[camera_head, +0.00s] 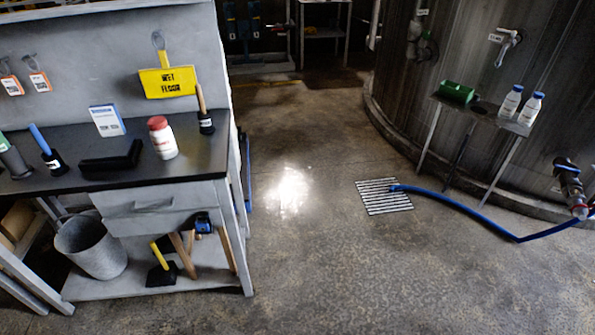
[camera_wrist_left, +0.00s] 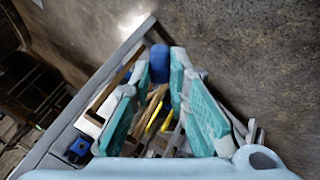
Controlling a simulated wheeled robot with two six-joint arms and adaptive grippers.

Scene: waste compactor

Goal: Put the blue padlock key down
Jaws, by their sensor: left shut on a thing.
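My left gripper (camera_wrist_left: 161,68) has teal finger pads and shows only in the left wrist view. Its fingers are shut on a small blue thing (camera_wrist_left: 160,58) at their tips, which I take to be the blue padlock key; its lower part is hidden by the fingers. It is held in front of a grey frame with several handles behind it. The head view shows neither gripper. No separate key can be made out there.
A workbench (camera_head: 215,150) on the left bears a white bottle (camera_head: 162,138), a black case (camera_head: 111,158) and tools. A bucket (camera_head: 92,246) stands on its lower shelf. A drain grate (camera_head: 384,196) and a blue hose (camera_head: 455,207) lie on otherwise open floor.

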